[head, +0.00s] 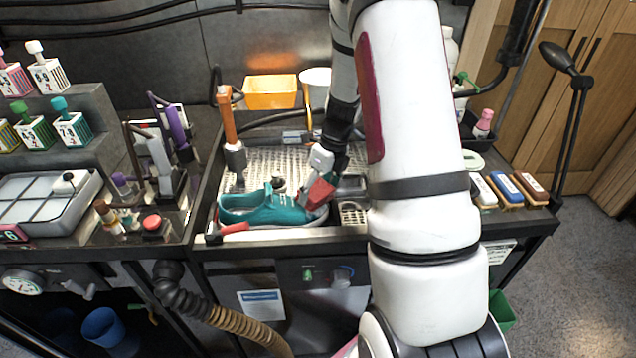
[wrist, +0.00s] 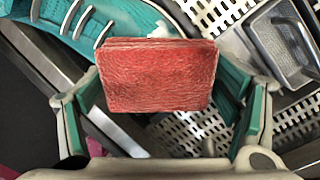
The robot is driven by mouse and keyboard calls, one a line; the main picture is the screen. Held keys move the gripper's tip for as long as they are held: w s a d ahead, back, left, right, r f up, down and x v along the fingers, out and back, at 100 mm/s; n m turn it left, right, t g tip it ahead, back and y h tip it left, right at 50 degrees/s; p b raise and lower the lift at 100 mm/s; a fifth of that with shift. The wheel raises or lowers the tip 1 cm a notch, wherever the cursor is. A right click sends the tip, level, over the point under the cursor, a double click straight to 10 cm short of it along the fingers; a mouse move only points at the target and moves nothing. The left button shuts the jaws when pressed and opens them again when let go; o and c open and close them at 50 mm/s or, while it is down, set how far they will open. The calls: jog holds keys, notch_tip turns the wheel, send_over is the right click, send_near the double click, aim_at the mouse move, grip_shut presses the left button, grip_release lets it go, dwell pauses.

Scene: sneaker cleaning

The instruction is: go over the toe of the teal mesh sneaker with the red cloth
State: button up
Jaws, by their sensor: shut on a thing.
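The teal mesh sneaker (head: 262,208) lies on the perforated metal tray (head: 283,167), with its toe toward the right. Part of it also shows at the top left of the wrist view (wrist: 95,22). My gripper (head: 312,190) is at the toe end of the sneaker. It is shut on the red cloth (wrist: 158,75), a folded pad held between the teal-lined fingers. In the head view the red cloth (head: 320,192) overlaps the toe. I cannot tell whether it presses on the mesh.
An orange bin (head: 270,92) stands behind the tray. Several brushes (head: 506,188) lie at the right, and a small metal basket (head: 353,214) sits right of the toe. An orange-handled tool (head: 228,125) stands at the tray's left. Bottles and a grey case (head: 45,203) fill the left bench.

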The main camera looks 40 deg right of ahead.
aim_at(316, 182)
jog(key=shift+s+a+p, duration=0.3)
jog(key=shift+s+a, duration=0.1)
jog(key=shift+s, duration=0.35)
jog(key=shift+s+a+p, duration=0.25)
jog(key=shift+s+a, duration=0.2)
jog(key=shift+s, duration=0.25)
jog(key=shift+s+a+p, duration=0.3)
jog(key=shift+s+a, duration=0.1)
jog(key=shift+s, duration=0.35)
jog(key=shift+w+d+b, duration=0.55)
jog(key=shift+w+d, duration=0.15)
jog(key=shift+w, duration=0.5)
jog(key=shift+w+d+b, duration=0.5)
jog(key=shift+w+d, duration=0.15)
jog(key=shift+w, duration=0.6)
jog(key=shift+w+d+b, duration=0.55)
jog(key=shift+w+d, duration=0.15)
jog(key=shift+w, duration=0.5)
jog(key=shift+f, duration=0.1)
